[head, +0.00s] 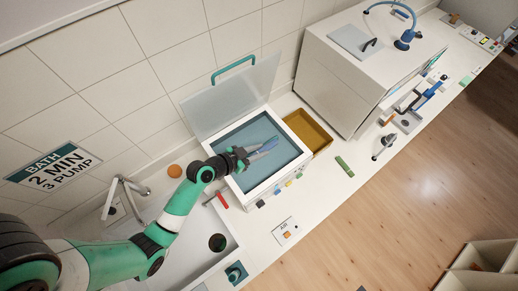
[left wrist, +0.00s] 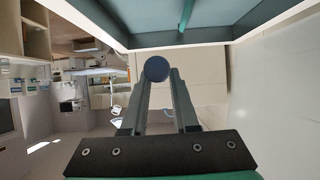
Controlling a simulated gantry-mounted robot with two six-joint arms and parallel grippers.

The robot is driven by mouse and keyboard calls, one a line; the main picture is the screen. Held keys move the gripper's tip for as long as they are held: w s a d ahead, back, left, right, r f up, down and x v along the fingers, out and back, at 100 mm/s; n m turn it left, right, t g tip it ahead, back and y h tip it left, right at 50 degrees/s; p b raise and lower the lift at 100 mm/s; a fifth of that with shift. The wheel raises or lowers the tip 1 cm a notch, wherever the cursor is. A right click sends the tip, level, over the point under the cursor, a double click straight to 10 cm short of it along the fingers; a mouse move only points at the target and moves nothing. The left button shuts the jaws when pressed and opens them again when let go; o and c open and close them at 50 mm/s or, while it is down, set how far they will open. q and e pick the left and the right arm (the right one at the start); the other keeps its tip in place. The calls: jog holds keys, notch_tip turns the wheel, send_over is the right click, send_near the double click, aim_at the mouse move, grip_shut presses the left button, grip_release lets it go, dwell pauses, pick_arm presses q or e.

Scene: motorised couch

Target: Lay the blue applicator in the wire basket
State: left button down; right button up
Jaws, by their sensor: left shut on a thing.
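My left gripper (head: 265,150) reaches from the left over the open bath (head: 284,178). The bath has a white rim and a blue-grey inside. The gripper is shut on the blue applicator (head: 267,143), which shows as a thin blue piece between the fingers. In the left wrist view the applicator (left wrist: 156,68) appears end-on as a dark blue disc at the fingertips of the left gripper (left wrist: 157,80). The bath's white rim (left wrist: 180,41) lies beyond it there. I cannot make out the wire basket clearly. My right gripper is not in view.
A translucent lid (head: 232,95) with a teal handle stands raised behind the bath. A yellow-brown tray (head: 309,131) is right of it, then a large white cabinet (head: 350,75). A sink (head: 180,245) and tap (head: 122,195) lie left. A green block (head: 344,166) rests on the counter.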

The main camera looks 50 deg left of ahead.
pick_arm(q)
notch_tip(320, 180, down, 5)
jog(key=b, duration=0.4)
dwell(0.6)
jog(key=c, duration=0.6)
grip_release()
jog(key=p+v, duration=0.2)
jog(key=v, duration=0.9)
jog(key=shift+s+p, duration=0.25)
jog(key=shift+p, duration=0.15)
jog(key=shift+r, duration=0.15)
